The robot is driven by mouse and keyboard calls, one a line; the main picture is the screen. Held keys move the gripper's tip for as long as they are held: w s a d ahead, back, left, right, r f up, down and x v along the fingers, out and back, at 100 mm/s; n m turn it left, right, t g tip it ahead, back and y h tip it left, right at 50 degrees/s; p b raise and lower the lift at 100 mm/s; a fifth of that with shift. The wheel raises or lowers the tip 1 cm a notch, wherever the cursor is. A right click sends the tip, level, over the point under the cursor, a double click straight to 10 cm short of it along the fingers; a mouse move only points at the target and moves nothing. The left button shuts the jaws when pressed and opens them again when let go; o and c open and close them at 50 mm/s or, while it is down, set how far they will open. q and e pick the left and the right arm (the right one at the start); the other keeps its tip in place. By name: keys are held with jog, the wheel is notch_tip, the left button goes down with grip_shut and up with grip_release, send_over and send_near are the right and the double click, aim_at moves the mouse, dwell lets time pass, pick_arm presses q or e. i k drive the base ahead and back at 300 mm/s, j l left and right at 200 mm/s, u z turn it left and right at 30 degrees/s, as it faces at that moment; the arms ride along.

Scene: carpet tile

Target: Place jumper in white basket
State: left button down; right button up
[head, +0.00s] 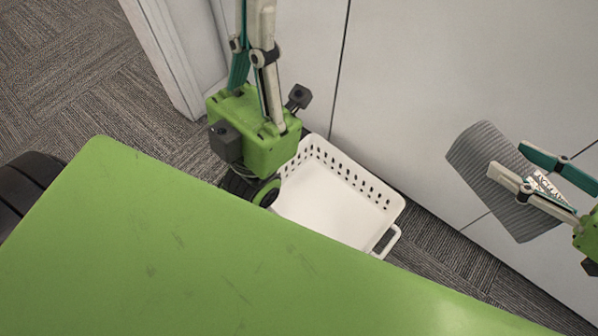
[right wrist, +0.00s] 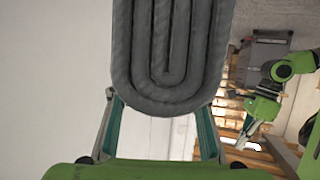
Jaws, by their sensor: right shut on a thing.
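The jumper (head: 485,165) is a grey ribbed cloth, folded in a flat bundle. My right gripper (head: 509,160) is shut on it at the right of the head view and holds it up in front of the white panels. The folded layers also fill the upper middle of the right wrist view (right wrist: 170,50), between the two fingers. The white basket (head: 325,195) stands on the carpet, left of the jumper in the head view, and its visible inside is empty. My left gripper (head: 251,15) points up above the basket's left side; its fingertips are cut off by the top edge.
White panels (head: 420,70) stand behind the basket. A green surface (head: 150,240) fills the foreground and hides the basket's near side. Patterned carpet (head: 60,70) lies open at the upper left. The basket's handle (head: 388,243) shows at its right.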

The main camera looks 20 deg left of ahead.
aim_at(318, 196)
jog(key=u, duration=1.3)
jog(key=k+l+u, duration=0.1)
jog(key=k+u, duration=0.35)
jog(key=k, duration=0.1)
